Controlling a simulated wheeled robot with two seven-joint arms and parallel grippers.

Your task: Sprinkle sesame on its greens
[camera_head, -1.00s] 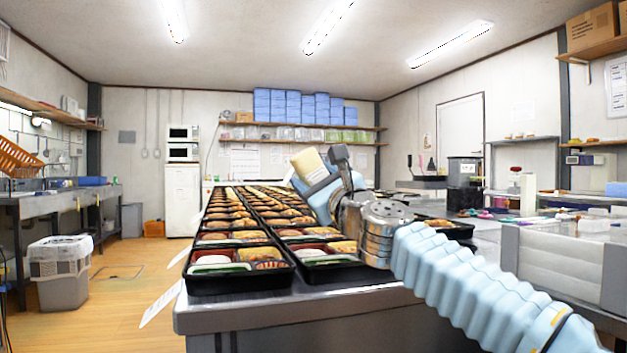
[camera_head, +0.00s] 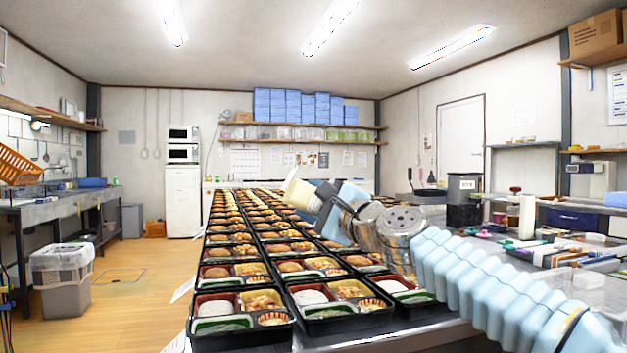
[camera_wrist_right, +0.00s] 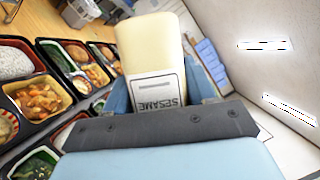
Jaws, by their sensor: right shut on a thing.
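My right gripper (camera_head: 318,196) is raised over the rows of bento trays. It is shut on a pale yellow shaker (camera_wrist_right: 152,50) whose label reads SESAME. The shaker also shows in the head view (camera_head: 300,193), tilted at the gripper's tip. The nearest bento trays (camera_head: 240,343) are black, with rice, brown and yellow foods and dark greens (camera_head: 222,324) in the front compartments. In the right wrist view, greens (camera_wrist_right: 40,163) sit in a tray at the lower left. Sesame grains are too small to make out. My left gripper is not in view.
Long rows of filled trays cover the steel table. A side counter at the right holds a black canister (camera_head: 464,200), a white bottle (camera_head: 527,216) and several small tools. A bin (camera_head: 62,265) stands on the floor at the left.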

